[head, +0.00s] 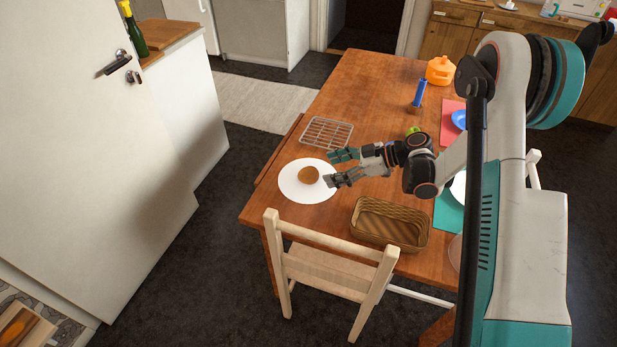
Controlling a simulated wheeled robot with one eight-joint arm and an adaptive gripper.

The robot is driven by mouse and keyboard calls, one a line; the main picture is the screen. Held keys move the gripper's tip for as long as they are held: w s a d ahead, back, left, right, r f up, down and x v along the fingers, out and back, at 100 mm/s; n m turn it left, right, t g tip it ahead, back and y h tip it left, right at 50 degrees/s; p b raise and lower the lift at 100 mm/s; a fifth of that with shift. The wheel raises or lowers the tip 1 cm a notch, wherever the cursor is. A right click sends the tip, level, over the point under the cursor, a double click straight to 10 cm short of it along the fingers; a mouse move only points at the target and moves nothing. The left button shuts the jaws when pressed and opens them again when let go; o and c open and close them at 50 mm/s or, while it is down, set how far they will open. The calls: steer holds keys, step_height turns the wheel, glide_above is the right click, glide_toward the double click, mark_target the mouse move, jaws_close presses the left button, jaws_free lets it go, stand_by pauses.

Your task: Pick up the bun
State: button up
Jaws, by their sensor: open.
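The bun (309,175) is small, round and brown. It lies on a white round plate or mat (296,192) near the left end of the wooden table. My gripper (329,168) is open, with its two fingers pointing left toward the bun. In this view the fingertips are just right of the bun, one toward the far side and one toward the near side. The bun does not appear to be held. I cannot tell the exact height of the fingers above the table.
A wire rack (327,132) lies behind the plate, and a wicker basket (389,224) stands in front of my gripper. A wooden chair (330,270) is at the table's near side. A blue item (419,93) and an orange jug (440,70) stand farther back.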

mark_target(314, 171)
steer(key=shift+r+b+x, duration=0.1)
steer(key=shift+b+x, duration=0.5)
steer(key=shift+x, duration=1.15)
steer(key=shift+r+b+x, duration=0.15)
steer(key=shift+b+x, duration=0.45)
steer(key=shift+x, duration=1.15)
steer(key=shift+c, duration=0.2)
steer(key=c, duration=0.9)
